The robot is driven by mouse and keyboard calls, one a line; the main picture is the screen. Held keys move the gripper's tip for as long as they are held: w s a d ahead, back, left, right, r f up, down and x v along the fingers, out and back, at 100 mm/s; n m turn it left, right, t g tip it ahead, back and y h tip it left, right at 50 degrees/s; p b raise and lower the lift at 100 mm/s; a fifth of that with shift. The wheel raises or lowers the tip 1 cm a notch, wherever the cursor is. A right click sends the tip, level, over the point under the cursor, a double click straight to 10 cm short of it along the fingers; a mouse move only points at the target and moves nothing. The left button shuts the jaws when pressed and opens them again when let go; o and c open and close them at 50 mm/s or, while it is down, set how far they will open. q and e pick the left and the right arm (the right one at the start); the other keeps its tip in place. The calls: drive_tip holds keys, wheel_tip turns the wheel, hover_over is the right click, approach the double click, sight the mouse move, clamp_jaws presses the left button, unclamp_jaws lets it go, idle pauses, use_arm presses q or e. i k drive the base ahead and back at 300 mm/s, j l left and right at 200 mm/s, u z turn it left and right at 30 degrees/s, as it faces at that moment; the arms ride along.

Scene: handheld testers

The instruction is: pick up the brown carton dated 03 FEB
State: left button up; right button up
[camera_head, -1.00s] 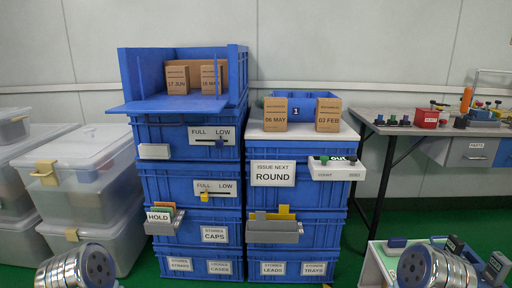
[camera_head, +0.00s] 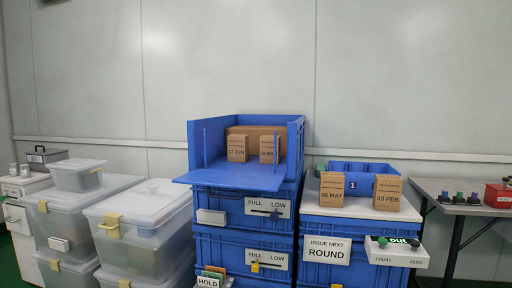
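The brown carton dated 03 FEB (camera_head: 387,192) stands upright on the white top (camera_head: 350,209) of the right blue crate stack, near its right end. A similar brown carton dated 06 MAY (camera_head: 332,190) stands to its left, apart from it. A blue bin (camera_head: 361,183) marked 1 is behind and between them. Two more brown cartons, one dated 17 JUN (camera_head: 237,148) and one whose date is hard to read (camera_head: 269,149), stand in the open blue crate (camera_head: 296,134) on the left stack. Neither gripper is in view.
A sign reading ISSUE NEXT ROUND (camera_head: 327,249) is on the right stack's front. A white tray (camera_head: 398,254) marked OUT juts out below the 03 FEB carton. Clear lidded boxes (camera_head: 142,228) stand at the left. A grey table (camera_head: 450,206) with small items is at the right.

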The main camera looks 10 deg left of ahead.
sight(387, 189)
drive_tip(key=i+z, duration=0.6)
drive_tip(key=i, duration=0.25)
